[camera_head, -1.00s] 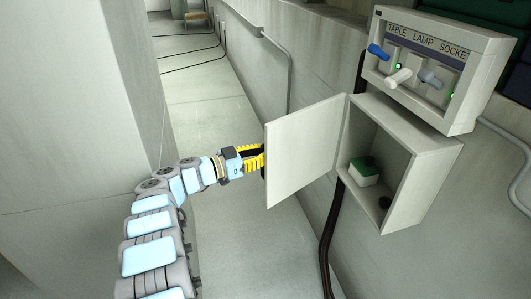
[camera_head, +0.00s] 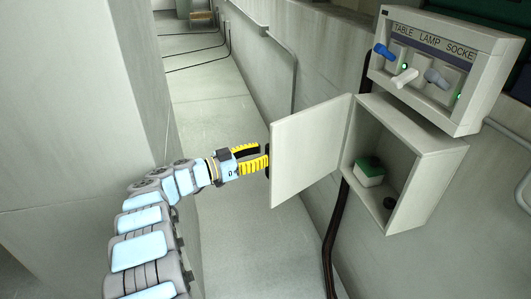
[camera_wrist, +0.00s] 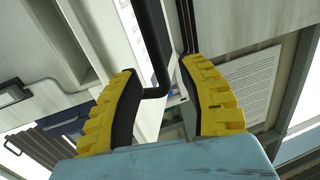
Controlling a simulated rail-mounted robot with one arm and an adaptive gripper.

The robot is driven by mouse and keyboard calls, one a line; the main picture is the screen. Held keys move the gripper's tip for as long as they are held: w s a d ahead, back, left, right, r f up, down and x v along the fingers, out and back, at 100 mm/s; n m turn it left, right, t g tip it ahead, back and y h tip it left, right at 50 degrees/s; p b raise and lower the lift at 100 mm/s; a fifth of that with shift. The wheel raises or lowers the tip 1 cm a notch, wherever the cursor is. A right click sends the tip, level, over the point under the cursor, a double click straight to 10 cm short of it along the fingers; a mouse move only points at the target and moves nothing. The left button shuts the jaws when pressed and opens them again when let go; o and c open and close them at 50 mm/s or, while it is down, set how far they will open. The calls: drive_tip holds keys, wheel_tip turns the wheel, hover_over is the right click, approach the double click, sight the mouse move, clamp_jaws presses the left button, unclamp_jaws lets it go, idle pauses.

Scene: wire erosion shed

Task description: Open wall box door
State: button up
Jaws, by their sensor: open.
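The wall box (camera_head: 428,190) is on the right-hand wall in the head view. Its pale door (camera_head: 312,150) stands wide open, swung out to the left, and the inside shows. My gripper (camera_head: 262,157) is at the door's outer left edge, on its far face, with its yellow fingers spread. In the wrist view my gripper (camera_wrist: 160,68) is open, and a black bar handle (camera_wrist: 152,45) runs into the gap between the fingers. I see no finger clamped on it. Most of the handle is hidden behind the door in the head view.
A green-topped white block (camera_head: 369,172) and a dark round knob (camera_head: 389,204) are inside the box. A switch panel (camera_head: 440,75) with levers is just above. Dark cables (camera_head: 333,235) run down the wall beneath the door. The corridor floor (camera_head: 215,120) is clear.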

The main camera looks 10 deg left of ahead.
drive_tip(key=v, duration=0.9)
drive_tip(key=shift+s+a, duration=0.15)
drive_tip(key=shift+a, duration=0.05)
